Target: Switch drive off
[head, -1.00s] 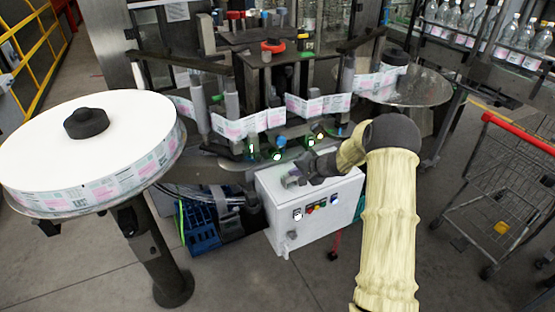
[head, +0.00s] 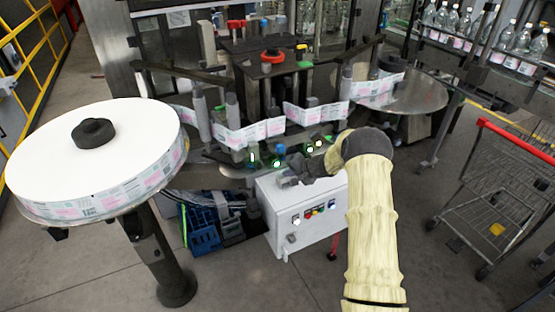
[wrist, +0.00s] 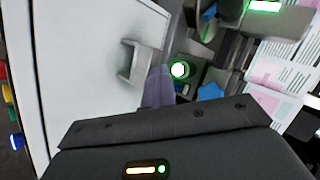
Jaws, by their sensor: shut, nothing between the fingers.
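The white control box (head: 280,198) stands below the labeller. Its front carries a row of small red, yellow, green and blue buttons (head: 318,208) and a black-and-white control (head: 296,219); I cannot read which one is for the drive. A grey bracket-like piece (head: 287,181) sits on the box's top, and it also shows in the wrist view (wrist: 139,63). My gripper (head: 300,174) is shut and empty, low over the back of the box top, beside the grey piece. In the wrist view its fingertips (wrist: 158,86) are close to that piece; I cannot tell whether they touch.
A large white label reel (head: 50,155) stands at left. The label web (head: 235,136) and green-lit sensors (head: 279,151) lie just behind the box. A blue crate (head: 203,238) is on the floor left of it. A trolley (head: 500,205) stands at right; the floor in front is clear.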

